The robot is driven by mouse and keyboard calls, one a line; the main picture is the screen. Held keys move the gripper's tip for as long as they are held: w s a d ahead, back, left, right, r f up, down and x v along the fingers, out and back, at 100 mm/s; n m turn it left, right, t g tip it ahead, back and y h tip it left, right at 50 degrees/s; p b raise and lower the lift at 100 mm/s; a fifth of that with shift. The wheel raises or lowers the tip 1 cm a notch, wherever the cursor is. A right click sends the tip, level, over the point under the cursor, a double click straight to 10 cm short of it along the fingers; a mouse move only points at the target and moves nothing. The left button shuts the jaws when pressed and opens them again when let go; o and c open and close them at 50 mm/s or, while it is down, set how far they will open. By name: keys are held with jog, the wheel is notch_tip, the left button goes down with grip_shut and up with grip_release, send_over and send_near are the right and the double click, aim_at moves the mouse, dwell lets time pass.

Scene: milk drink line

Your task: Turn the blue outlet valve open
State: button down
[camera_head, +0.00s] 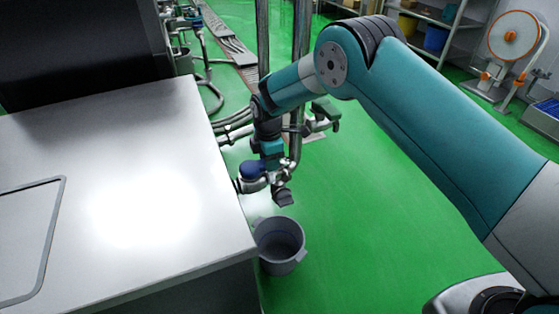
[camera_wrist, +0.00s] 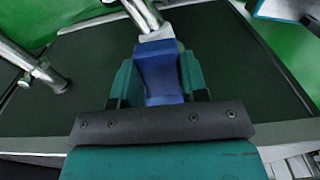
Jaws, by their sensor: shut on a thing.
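The blue outlet valve handle (camera_wrist: 160,72) is in the middle of the wrist view, with a metal pipe piece running up from its far end. My gripper (camera_wrist: 158,85) is shut on the blue handle, with a green finger on each side of it. In the head view the blue valve part (camera_head: 252,169) shows beside the right edge of the white-topped cabinet, low by the upright steel pipes. My gripper (camera_head: 268,177) is at it there, partly hidden by my wrist. How far the valve is turned cannot be told.
A grey bucket (camera_head: 279,245) stands on the green floor below the valve. The white cabinet top (camera_head: 110,190) lies close on the left. Upright steel pipes (camera_head: 299,60) stand right behind my wrist. A hose reel (camera_head: 514,36) and shelves are far right. Floor right of the bucket is clear.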

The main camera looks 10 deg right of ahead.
jog(key=shift+w, duration=0.15)
dwell(0.3)
jog(key=c, duration=0.6)
grip_release()
jog(key=shift+c, duration=0.2)
notch_tip(320, 180, up, 18)
jog(key=p, duration=0.1)
jog(key=shift+f, duration=0.25)
